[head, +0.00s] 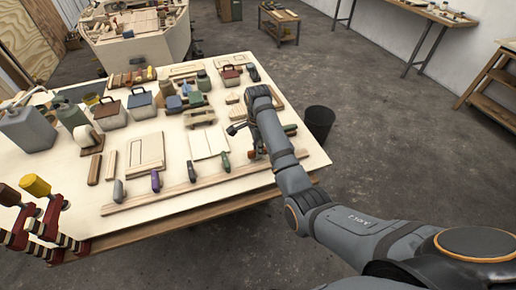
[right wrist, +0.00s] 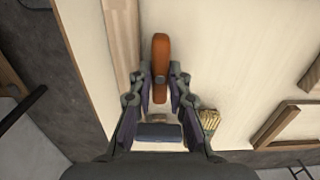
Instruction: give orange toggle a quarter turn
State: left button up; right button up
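The orange toggle (right wrist: 160,58) is an elongated, rounded bar in the right wrist view. It stands along the picture's upright direction, over pale plywood. My right gripper (right wrist: 160,76) has its two fingers on either side of the toggle's near end, with narrow gaps seeming to show beside it. Its fingers look parted, and I see no clear contact. My left gripper is not in view.
A brush (right wrist: 209,120) lies right of the fingers, near a wooden frame (right wrist: 290,125). A wood strip (right wrist: 123,40) runs left of the toggle. Clamps (head: 40,225), cans and several boxes crowd the bench's left and back. A dark bin (head: 319,123) stands beyond its right edge.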

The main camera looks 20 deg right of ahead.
grip_shut()
